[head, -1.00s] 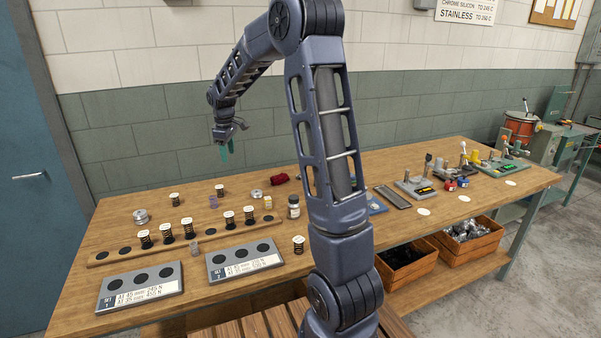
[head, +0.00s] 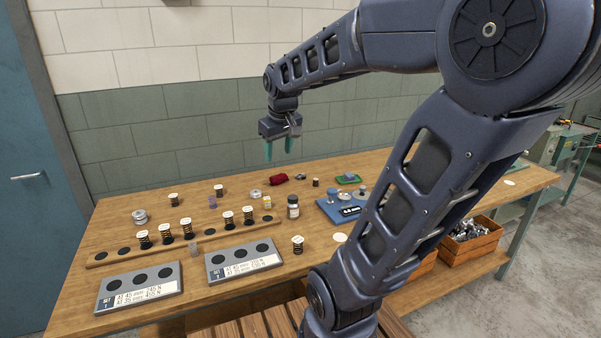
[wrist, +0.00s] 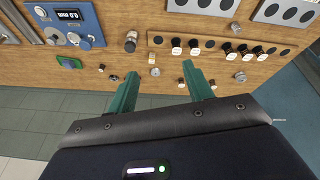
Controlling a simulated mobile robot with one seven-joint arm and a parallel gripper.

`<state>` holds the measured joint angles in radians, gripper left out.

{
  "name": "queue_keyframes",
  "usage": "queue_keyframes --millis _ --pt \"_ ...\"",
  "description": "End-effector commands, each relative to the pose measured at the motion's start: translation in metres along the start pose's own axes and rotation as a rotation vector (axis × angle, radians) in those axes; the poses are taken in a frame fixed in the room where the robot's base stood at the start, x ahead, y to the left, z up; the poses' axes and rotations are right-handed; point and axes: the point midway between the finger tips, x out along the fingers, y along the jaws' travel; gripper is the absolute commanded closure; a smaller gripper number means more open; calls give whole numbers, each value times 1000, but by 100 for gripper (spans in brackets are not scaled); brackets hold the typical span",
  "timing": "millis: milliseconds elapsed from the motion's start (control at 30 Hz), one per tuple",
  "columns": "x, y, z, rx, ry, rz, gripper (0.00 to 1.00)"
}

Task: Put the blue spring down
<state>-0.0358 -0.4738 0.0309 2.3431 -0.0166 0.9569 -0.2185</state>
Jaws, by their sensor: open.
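My gripper (head: 278,149) is high above the back of the bench, near the wall. In the wrist view its two green fingers (wrist: 160,70) are apart, with nothing held between them. I cannot pick out a clearly blue spring. Dark springs with white caps (head: 186,228) stand in the rack (head: 104,260). Another capped spring (head: 298,244) stands alone in front of the rack's right end. Other capped springs (head: 174,199) stand behind the rack. A small dark spring-like piece (head: 316,182) stands right of the red cloth.
Two grey trays with dark holes, one on the left (head: 140,286) and one on the right (head: 243,258), lie along the front. My arm hides the bench's right part.

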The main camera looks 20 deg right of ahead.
Motion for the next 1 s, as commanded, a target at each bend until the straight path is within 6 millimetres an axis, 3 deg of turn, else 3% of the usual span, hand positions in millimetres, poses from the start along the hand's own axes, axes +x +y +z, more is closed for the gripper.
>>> queue_keyframes --millis 200,400,600,1000 --pt "-9 -4 63 156 48 8 49" --pt "-8 -9 100 257 76 8 49" --pt "-6 -11 112 292 84 6 49" --pt "-6 -11 112 292 84 6 49"
